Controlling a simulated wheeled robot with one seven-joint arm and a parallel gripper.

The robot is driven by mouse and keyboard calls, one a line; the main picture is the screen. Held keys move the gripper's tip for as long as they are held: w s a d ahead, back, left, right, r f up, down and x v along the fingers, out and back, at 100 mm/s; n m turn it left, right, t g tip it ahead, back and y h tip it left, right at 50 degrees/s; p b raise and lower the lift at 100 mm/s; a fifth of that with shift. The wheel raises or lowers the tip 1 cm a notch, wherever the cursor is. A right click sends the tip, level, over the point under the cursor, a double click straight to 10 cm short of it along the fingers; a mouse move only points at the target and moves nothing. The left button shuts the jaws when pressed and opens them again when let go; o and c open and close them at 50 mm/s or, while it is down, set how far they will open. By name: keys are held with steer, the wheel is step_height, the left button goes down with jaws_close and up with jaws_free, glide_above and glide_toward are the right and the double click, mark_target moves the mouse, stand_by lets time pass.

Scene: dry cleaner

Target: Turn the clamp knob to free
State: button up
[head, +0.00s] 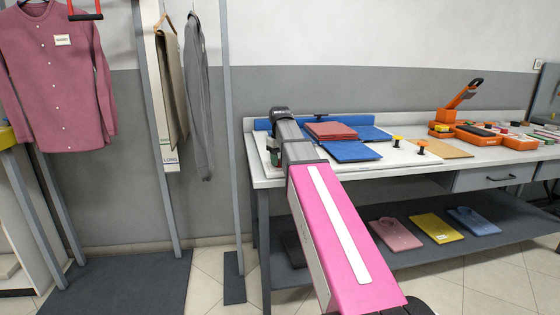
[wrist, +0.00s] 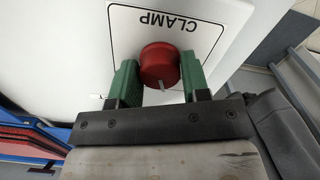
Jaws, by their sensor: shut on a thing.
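The red round clamp knob (wrist: 159,64) sits on a white panel (wrist: 60,45) below the printed word CLAMP (wrist: 160,20) in the wrist view. A small pale pointer on the knob points toward the bottom of that view. My gripper (wrist: 158,72) is shut on the knob, with a green finger on its left and right sides. In the head view my gripper (head: 273,155) is at the left end of the white worktable (head: 385,158); my arm hides the knob there.
Yellow (head: 397,139) and orange (head: 421,147) knobs stand farther right. A garment rail post (head: 231,140) stands left of the table. Folded garments lie on the lower shelf (head: 350,225).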

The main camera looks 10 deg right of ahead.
steer(key=n, duration=0.4)
steer(key=shift+n, duration=0.3)
stand_by(0.4)
steer(key=o, duration=0.9)
steer(key=shift+r, duration=0.15)
step_height(320, 180, up, 11)
steer(key=shift+f, duration=0.2)
